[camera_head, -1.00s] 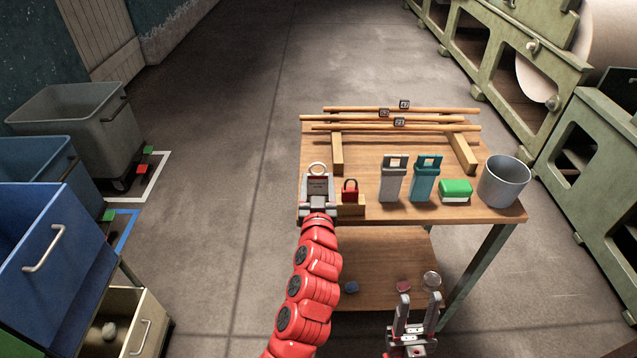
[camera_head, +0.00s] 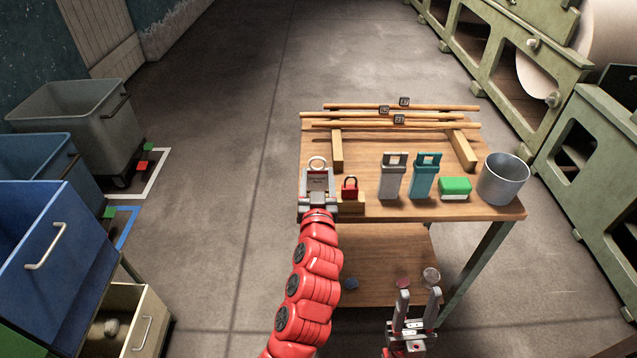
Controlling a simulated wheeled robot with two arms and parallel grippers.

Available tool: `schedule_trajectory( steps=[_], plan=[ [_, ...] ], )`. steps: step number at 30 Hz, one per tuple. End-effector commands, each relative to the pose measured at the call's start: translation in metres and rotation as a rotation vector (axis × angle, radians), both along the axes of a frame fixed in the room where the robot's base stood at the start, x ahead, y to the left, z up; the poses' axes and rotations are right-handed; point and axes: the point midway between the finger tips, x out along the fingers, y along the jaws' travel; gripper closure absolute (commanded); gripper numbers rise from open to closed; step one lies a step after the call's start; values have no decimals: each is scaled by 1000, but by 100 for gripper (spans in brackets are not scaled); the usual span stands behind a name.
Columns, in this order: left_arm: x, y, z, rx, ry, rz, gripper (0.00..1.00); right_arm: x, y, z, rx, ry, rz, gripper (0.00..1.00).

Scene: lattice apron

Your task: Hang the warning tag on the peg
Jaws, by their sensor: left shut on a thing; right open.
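The warning tag (camera_head: 317,181) is a small grey plate with faint dark lettering and a pale ring at its top. It stands upright at the left edge of the wooden table (camera_head: 400,213). My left gripper (camera_head: 318,197) is shut on its lower part, with the red arm below. The ring is free above the jaws. I cannot make out a peg for certain in this view. My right gripper (camera_head: 419,295) is open and empty, fingers pointing up, in front of the table and lower in the picture.
A red padlock (camera_head: 350,188) on a wooden block is just right of the tag. Grey (camera_head: 393,177) and teal (camera_head: 424,177) upright holders, a green-and-white block (camera_head: 455,188) and a grey bucket (camera_head: 503,180) stand farther right. Wooden rods (camera_head: 400,115) lie across supports behind. A lower shelf (camera_head: 385,255) holds small discs.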

Motion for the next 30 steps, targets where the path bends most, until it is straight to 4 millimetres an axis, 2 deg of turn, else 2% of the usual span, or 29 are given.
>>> schedule_trajectory(
  steps=[21,30],
  plan=[
    [-62,-1,-2,1,-1,-3,88,0,0,-23,0,0,0,54],
    [-66,0,0,1,1,0,88,0,0,-24,0,0,0,54]
  ],
)
